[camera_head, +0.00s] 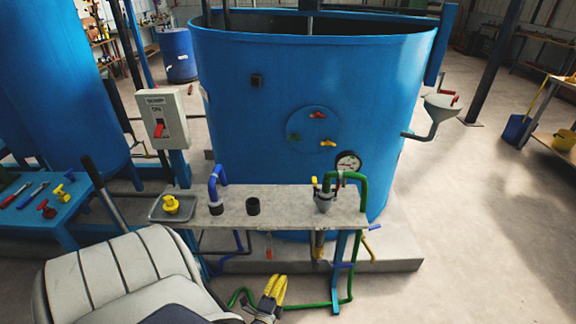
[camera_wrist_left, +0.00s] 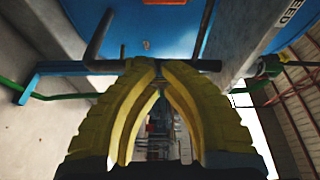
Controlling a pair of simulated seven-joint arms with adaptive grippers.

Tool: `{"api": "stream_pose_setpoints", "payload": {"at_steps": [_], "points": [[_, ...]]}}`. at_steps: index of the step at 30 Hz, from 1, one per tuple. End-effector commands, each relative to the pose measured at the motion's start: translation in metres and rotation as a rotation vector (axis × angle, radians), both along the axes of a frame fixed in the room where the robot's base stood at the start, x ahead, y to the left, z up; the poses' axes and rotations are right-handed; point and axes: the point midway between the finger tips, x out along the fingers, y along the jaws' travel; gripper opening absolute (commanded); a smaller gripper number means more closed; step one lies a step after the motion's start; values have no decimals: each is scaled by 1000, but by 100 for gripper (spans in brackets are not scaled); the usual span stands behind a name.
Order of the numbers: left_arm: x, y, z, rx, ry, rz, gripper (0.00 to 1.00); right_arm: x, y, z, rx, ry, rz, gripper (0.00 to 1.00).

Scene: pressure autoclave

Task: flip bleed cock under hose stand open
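The hose stand (camera_head: 285,203) is a grey-topped bench before the large blue vessel. Under it hang a small orange-red part (camera_head: 268,251) and a brass-coloured fitting (camera_head: 318,246); a yellow lever (camera_head: 371,247) shows at its right. I cannot tell which is the bleed cock. My left gripper (camera_head: 275,286), with yellow fingers, is low in front of the stand, apart from these parts in the picture. In the left wrist view its fingertips (camera_wrist_left: 159,66) are close together with a narrow gap, with a blue bar (camera_wrist_left: 75,67) beyond. I see nothing held. My right gripper is out of view.
The blue vessel (camera_head: 300,90) stands behind. A green hose (camera_head: 359,205) runs down from the stand to the floor near my left gripper. A pump switch box (camera_head: 163,118) is at left. A blue tool table (camera_head: 35,205) stands further left. The floor at right (camera_head: 480,230) is clear.

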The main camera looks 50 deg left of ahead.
Motion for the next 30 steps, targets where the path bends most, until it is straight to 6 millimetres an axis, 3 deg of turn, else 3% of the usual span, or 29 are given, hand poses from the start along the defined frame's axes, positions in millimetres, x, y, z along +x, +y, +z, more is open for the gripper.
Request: {"api": "stream_pose_setpoints", "payload": {"at_steps": [7, 20, 26, 30], "points": [[-1, 1, 4, 86, 25, 3, 0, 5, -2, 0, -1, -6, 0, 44], [0, 1, 4, 95, 31, 2, 0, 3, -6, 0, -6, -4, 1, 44], [14, 8, 4, 96, 29, 1, 0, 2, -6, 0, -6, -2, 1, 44], [33, 18, 4, 96, 29, 1, 0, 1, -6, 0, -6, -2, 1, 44]]}}
